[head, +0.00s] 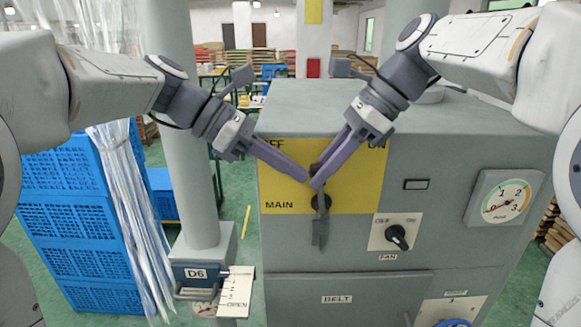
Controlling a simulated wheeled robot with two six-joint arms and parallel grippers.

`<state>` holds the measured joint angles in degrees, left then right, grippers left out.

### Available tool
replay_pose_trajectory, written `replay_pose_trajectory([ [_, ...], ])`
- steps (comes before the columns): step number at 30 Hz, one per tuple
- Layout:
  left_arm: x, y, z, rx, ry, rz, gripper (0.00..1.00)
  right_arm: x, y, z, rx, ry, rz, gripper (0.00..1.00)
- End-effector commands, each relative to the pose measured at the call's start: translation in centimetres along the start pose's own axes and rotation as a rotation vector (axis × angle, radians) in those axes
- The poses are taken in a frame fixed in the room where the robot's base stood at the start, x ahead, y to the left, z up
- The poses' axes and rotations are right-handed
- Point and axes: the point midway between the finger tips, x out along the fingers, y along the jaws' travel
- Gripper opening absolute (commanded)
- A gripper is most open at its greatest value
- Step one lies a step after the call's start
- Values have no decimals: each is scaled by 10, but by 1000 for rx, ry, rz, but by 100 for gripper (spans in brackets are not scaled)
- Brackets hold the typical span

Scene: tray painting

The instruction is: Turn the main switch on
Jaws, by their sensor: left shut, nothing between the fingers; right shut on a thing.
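The main switch (320,202) is a dark rotary switch on a yellow panel (277,184) marked MAIN, with OFF at upper left and ON at upper right. A dark grey piece (320,234) hangs below its hub, past the panel's lower edge. My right gripper (317,184) comes from the upper right and is shut on the upper part of the switch. My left gripper (302,180) is shut and empty, its tips just left of the switch. The fingers cover part of the switch, so I cannot tell exactly where its handle points.
The grey cabinet also carries a FAN knob (397,237), a round gauge (505,200) and a BELT label (337,299). A D6 box with an OPEN card (236,292) stands at lower left. Blue crates (80,230) and clear plastic strips (127,190) are farther left.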

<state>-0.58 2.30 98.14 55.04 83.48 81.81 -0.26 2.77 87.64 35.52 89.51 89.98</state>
Motion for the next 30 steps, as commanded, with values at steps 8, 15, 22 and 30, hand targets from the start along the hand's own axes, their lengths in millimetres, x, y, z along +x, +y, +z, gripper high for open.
replay_pose_trajectory([
  [8,2,0,3,3,0,0,0,0,0,0,0,0,0,0],
  [15,10,0,13,2,-5,-2,0,1,0,2,-2,-4,1,0],
  [22,10,0,13,2,-5,-3,0,2,1,3,-3,-6,5,57],
  [30,10,0,14,3,-5,0,0,0,2,3,-2,-6,7,57],
])
